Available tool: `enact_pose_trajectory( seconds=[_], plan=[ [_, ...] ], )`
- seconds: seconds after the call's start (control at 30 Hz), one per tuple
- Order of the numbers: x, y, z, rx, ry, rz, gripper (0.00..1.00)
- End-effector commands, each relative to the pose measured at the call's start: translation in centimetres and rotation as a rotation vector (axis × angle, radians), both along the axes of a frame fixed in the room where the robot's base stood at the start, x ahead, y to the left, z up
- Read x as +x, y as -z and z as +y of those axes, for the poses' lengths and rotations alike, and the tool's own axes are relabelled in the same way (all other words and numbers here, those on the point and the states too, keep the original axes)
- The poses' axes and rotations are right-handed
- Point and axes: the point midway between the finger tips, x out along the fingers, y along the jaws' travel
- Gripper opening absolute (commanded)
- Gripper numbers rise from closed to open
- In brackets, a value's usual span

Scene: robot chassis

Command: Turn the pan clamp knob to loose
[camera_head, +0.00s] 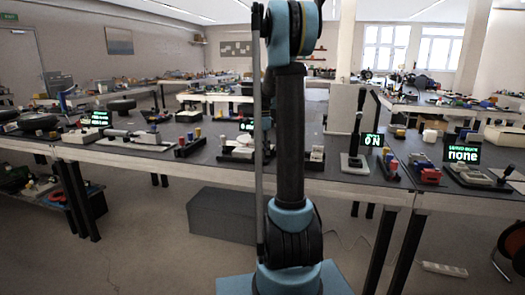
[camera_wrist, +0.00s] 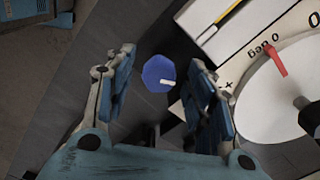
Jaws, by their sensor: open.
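In the wrist view, a blue many-sided knob (camera_wrist: 155,75) with a short white pointer bar shows between the two fingers of my gripper (camera_wrist: 163,60). It looks like the pan clamp knob, and its pointer lies toward the right. My gripper is open, with one finger on each side of the knob in the picture and a gap on both sides. I cannot tell how far the fingertips are from the knob in depth. No loose or tight marking is readable near it.
Right of the knob, a white round dial (camera_wrist: 262,108) carries a red pointer (camera_wrist: 275,60) and printed marks. A pale panel (camera_wrist: 245,22) with a yellow strip lies above. In the head view, a long workbench (camera_head: 345,182) holds several devices, including a display (camera_head: 372,140) reading "ON".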

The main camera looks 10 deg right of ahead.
Motion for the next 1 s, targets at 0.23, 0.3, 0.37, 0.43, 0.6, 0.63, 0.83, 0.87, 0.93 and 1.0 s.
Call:
enact_pose_trajectory(
  seconds=[0.23, 0.3, 0.37, 0.43, 0.6, 0.63, 0.83, 0.87, 0.93, 1.0],
  plan=[
    [-0.01, 0.38, 0.0, 0.0, 0.0, 0.0, 0.49],
    [-0.01, 0.38, 0.0, 0.0, 0.0, 0.0, 0.49],
    [-0.01, 0.37, 0.0, 0.0, 0.0, 0.0, 0.47],
    [-0.01, 0.37, 0.0, 0.0, 0.0, 0.0, 0.31],
    [0.01, 0.36, 0.0, 0.0, 0.0, 0.0, 0.05],
    [0.02, 0.36, 0.0, 0.0, 0.0, 0.0, 0.05],
    [0.06, 0.35, -0.01, 0.0, -0.012, -0.001, 0.05],
    [0.06, 0.34, -0.01, 0.0, -0.018, -0.001, 0.05],
    [0.07, 0.34, -0.02, 0.0, -0.039, -0.001, 0.05],
    [0.08, 0.34, -0.02, 0.0, -0.068, -0.002, 0.05]
  ],
)
